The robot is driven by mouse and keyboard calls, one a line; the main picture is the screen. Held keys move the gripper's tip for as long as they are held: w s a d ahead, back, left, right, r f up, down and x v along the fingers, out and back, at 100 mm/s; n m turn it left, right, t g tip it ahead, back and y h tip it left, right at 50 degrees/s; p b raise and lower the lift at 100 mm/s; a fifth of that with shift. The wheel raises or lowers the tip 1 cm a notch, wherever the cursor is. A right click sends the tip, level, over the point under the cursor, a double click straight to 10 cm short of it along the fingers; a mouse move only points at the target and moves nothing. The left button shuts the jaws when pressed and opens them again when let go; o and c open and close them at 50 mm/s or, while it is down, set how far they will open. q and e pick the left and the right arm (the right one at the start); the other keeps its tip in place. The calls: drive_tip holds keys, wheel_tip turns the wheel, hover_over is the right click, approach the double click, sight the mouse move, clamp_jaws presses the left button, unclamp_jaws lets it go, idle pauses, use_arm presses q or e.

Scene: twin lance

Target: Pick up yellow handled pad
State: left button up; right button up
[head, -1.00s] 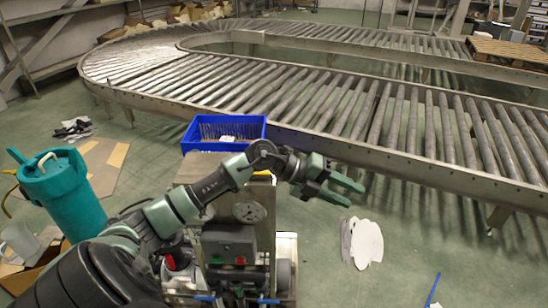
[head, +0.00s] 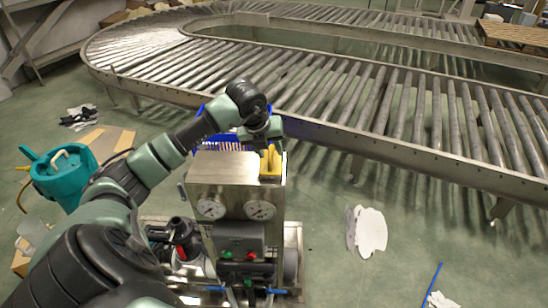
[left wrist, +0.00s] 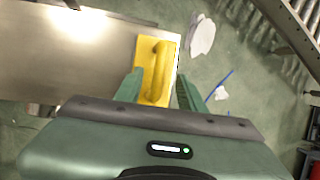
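The yellow handled pad (head: 271,161) lies on the top right corner of a metal machine box, partly hidden by my left gripper (head: 262,142) in the head view. In the left wrist view, the yellow pad (left wrist: 153,62) lies flat on the bare metal top, with its raised handle facing up. My left gripper (left wrist: 159,86) is open, with one green finger on each side of the near part of the pad. I cannot tell whether the fingers touch it. My right gripper is not in view.
The metal box (head: 225,168) with gauges stands in front of me. A blue crate (head: 208,137) sits behind it, partly hidden by my arm. A roller conveyor (head: 400,110) crosses the back. A teal canister (head: 62,180) stands at left. White scraps (head: 368,230) lie on the floor at right.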

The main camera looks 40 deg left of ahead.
use_arm(q)
drive_tip(key=shift+w+f, duration=0.25)
drive_tip(key=shift+f, duration=0.35)
drive_tip(key=shift+r, duration=0.1)
clamp_jaws()
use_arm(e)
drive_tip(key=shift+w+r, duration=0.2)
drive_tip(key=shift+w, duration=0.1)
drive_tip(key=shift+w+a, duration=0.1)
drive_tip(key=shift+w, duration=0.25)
